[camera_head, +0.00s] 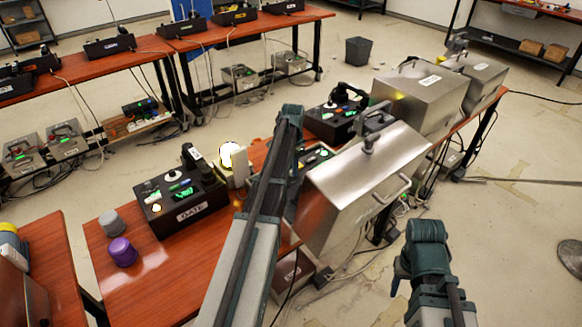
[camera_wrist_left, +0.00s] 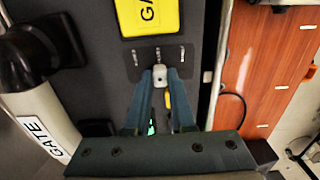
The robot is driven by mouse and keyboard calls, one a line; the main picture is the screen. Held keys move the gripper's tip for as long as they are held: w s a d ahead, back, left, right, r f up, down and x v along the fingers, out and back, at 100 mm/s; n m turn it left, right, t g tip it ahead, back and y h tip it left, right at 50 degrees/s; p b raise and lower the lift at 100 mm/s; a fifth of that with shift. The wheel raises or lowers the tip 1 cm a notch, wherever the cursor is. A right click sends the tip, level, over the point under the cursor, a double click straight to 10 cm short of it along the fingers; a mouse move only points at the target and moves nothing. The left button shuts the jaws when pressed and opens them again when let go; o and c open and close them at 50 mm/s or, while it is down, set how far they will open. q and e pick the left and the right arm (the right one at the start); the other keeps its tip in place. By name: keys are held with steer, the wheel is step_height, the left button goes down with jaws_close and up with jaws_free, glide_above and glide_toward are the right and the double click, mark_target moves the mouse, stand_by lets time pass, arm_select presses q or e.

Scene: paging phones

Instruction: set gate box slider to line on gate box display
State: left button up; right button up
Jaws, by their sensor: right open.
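In the left wrist view, my left gripper (camera_wrist_left: 160,77) has its fingertips close on both sides of a small pale slider knob (camera_wrist_left: 160,78) and appears shut on it. The knob sits on a dark plate with small white marks, below a yellow tag (camera_wrist_left: 150,16) showing "GA". A green glow (camera_wrist_left: 152,128) shows between the fingers; its reading is not legible. A handset labelled GATE (camera_wrist_left: 45,138) lies at left. My left fingertips are hidden there. My right gripper (camera_head: 404,268) is low right, away from the boxes, its fingers unclear.
A large metal box (camera_head: 360,185) with a handle stands right of my left arm, with another metal box (camera_head: 420,95) behind it. A purple knob-like object (camera_head: 122,252) and a grey one (camera_head: 111,222) stand on the table's left end. Cables lie on the floor.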

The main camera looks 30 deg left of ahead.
arm_select(q)
steer(key=o, duration=0.4)
steer(key=shift+o, duration=0.2)
step_height(320, 180, up, 14)
steer(key=p, duration=1.4)
steer(key=shift+f, duration=0.1)
